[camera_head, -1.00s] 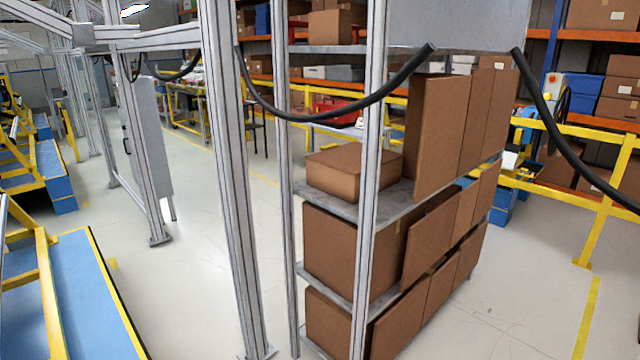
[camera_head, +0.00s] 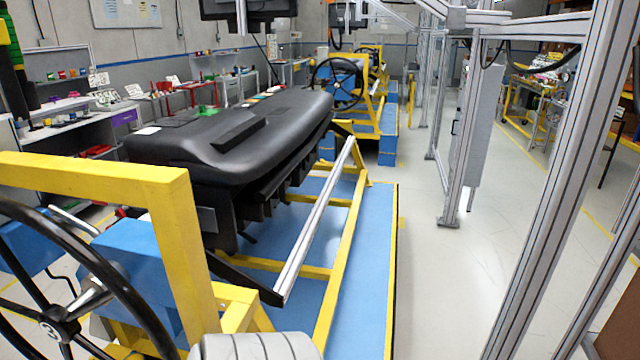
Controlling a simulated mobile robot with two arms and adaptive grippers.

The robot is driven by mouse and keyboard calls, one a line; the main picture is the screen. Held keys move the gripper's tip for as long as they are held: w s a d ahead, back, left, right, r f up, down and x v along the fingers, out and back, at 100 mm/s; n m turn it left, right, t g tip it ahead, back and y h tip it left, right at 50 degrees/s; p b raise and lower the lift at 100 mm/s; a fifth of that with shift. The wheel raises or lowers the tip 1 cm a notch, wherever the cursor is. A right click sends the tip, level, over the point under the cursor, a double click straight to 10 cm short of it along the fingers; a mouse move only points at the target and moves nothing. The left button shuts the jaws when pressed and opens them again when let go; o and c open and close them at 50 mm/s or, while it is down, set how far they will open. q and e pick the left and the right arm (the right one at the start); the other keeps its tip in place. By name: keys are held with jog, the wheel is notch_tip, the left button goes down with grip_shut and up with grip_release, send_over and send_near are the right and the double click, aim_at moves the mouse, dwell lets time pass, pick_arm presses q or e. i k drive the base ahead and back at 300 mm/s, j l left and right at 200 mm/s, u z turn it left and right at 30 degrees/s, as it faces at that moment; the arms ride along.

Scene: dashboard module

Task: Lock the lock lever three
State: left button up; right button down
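The black dashboard (camera_head: 240,130) lies on a blue and yellow stand left of the middle. No part in view can be told for certain as lock lever three. A dark bar (camera_head: 245,280) slants below the dashboard's near end and meets a silver rail (camera_head: 318,220). A black steering wheel (camera_head: 58,330) with a pale mark on its hub is at the lower left, partly cut off by the frame. Neither of my grippers is in view.
A yellow frame (camera_head: 110,175) stands close in front at the left. The blue platform (camera_head: 365,285) ends at a yellow edge, with clear grey floor (camera_head: 440,290) to its right. Metal posts (camera_head: 560,180) rise at the right. Benches with small parts line the back left.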

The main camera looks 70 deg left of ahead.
aim_at(64, 215)
jog(key=u, duration=3.6)
